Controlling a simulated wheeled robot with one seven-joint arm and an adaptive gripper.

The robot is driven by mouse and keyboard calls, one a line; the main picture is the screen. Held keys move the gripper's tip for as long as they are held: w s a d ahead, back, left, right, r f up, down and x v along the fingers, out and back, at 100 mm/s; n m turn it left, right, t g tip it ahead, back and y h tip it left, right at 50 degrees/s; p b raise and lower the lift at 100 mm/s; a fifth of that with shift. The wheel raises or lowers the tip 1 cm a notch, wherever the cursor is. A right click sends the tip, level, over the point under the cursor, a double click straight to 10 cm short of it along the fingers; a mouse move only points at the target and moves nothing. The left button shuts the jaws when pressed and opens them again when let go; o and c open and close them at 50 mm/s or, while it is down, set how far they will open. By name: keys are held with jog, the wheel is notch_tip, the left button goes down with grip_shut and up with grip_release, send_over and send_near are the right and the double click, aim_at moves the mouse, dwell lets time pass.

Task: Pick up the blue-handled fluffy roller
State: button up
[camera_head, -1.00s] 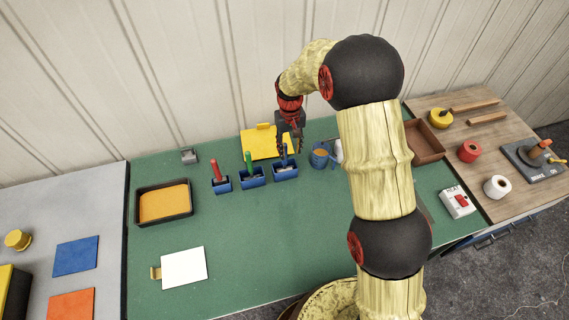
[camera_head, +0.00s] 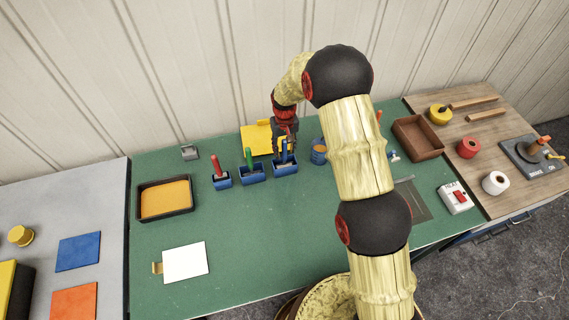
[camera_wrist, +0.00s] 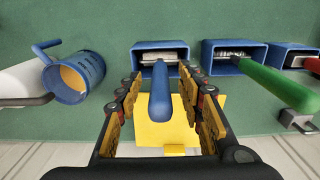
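The blue-handled roller (camera_head: 284,153) stands upright in a blue holder (camera_head: 285,169), rightmost of three such holders on the green bench. In the wrist view its blue handle (camera_wrist: 160,98) points towards me, and its head sits inside the holder (camera_wrist: 143,60), mostly hidden, so I cannot tell if it is fluffy. My gripper (camera_wrist: 160,80) is open, with one finger on each side of the handle and a gap on both sides. In the head view my gripper (camera_head: 284,141) is above the holder and partly covers the handle.
A green-handled tool (camera_head: 249,158) and a red-handled one (camera_head: 218,168) stand in holders to the left. A blue mug-like cup (camera_head: 318,150) is close on the right. A yellow sheet (camera_head: 252,139) lies behind. The bench front is mostly clear.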

grip_shut()
dwell(0.5)
